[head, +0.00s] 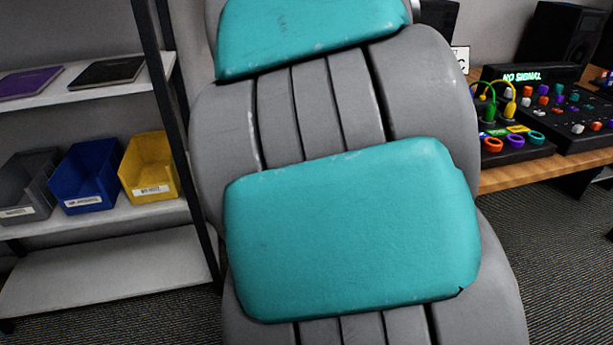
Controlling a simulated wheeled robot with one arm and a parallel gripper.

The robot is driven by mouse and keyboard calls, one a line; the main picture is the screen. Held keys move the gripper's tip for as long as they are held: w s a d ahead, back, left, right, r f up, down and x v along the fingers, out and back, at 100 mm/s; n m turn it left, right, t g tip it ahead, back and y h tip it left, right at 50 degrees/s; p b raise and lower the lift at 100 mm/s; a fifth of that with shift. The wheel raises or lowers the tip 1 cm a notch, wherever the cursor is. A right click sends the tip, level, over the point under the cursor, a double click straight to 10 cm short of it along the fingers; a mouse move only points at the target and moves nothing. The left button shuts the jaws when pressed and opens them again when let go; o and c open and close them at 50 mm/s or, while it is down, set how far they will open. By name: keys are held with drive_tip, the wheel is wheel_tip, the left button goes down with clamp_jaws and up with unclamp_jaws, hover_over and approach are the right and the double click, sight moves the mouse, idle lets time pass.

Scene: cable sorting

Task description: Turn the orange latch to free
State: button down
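An orange ring-shaped latch (493,144) sits at the left of the front row on a small dark panel (519,155) on the wooden desk at right. A purple latch (515,141) and a teal latch (537,138) sit to its right in the same row. A green cable (491,101) and a yellow cable (510,104) rise from the panel behind the latches. The turn position of the orange latch is too small to tell. My gripper is not in view. My own arm fills the middle of the head view and hides what is behind it.
A dark mixer (575,112) with coloured knobs stands right of the panel. A "NO SIGNAL" display (522,77) and a black speaker (562,40) are behind. At left, a shelf (110,282) holds grey (30,185), blue (87,177) and yellow (150,168) bins.

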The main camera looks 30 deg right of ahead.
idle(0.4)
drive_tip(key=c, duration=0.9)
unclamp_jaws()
